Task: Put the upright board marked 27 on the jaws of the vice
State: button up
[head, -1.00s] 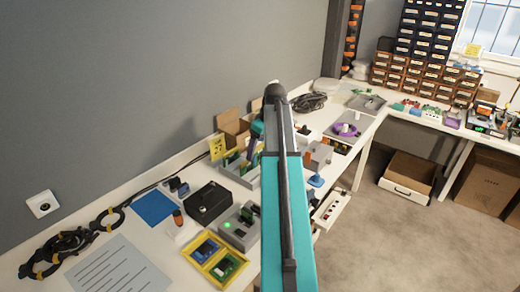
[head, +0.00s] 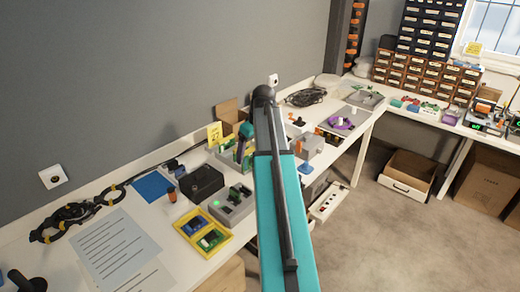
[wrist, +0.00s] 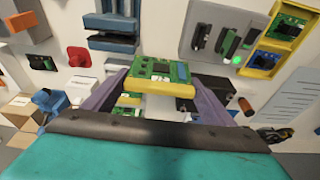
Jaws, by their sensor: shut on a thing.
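In the wrist view, my gripper (wrist: 160,88) is shut on a green circuit board (wrist: 160,70) with a yellow lower edge, between its two purple fingers. No number is readable on this board. More green boards (wrist: 128,103) show below it, partly hidden by the fingers and the held board. The vice appears as a blue and grey block (wrist: 110,24) at the upper left of the wrist view, apart from the board.
A grey fixture (head: 232,210) with a green light and a yellow tray (head: 182,233) with boards lie left of my arm. A black box (head: 201,181) and a yellow card (head: 213,136) stand behind. A purple ring (head: 341,124) lies farther along the bench.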

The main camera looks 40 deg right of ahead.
jog(key=w+a+f, duration=0.1)
jog(key=w+a, duration=0.2)
jog(key=a, duration=3.8)
jog(key=shift+m, duration=0.4)
jog(key=shift+f, duration=0.1)
